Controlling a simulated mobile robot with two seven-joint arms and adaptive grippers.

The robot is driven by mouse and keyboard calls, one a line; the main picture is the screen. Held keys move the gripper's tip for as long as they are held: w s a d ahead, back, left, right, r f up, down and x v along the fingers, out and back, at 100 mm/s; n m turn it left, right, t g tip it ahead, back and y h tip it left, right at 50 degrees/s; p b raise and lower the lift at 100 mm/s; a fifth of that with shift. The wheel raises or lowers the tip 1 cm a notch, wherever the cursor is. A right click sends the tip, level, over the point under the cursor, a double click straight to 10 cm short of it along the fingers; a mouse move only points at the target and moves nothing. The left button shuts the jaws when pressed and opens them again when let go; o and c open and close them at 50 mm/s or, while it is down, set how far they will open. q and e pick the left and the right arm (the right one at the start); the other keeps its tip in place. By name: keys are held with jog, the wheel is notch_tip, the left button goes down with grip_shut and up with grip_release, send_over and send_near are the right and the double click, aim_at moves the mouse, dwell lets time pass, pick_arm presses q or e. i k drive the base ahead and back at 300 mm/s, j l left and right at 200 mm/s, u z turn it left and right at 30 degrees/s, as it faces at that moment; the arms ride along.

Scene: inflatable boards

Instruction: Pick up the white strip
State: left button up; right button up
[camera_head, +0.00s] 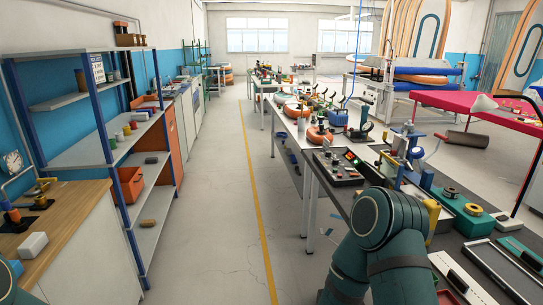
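A long, flat whitish piece (476,288) lies on the dark workbench (345,190) at the lower right, with a small dark item on it. It looks like the white strip, but I cannot be sure at this size. My dark green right arm rises beside it, to its left, and covers part of the bench. Neither of my grippers shows; only a bit of my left arm is at the lower left edge.
A black-framed tray (505,272) and a green case (462,214) lie near the whitish piece. A control box (337,168) stands farther back. Blue-posted shelves (85,150) and a wooden counter (75,215) are at left. The aisle floor (215,200) between is clear.

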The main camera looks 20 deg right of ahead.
aim_at(465, 280)
jog(key=i+z, duration=0.1)
jog(key=i, duration=1.4)
jog(key=i+u, duration=0.15)
jog(key=u, duration=0.3)
jog(key=i+l+u, duration=0.1)
jog(key=u, duration=0.3)
jog(key=i+l+u, duration=0.1)
jog(key=u, duration=5.25)
jog(key=k, duration=0.05)
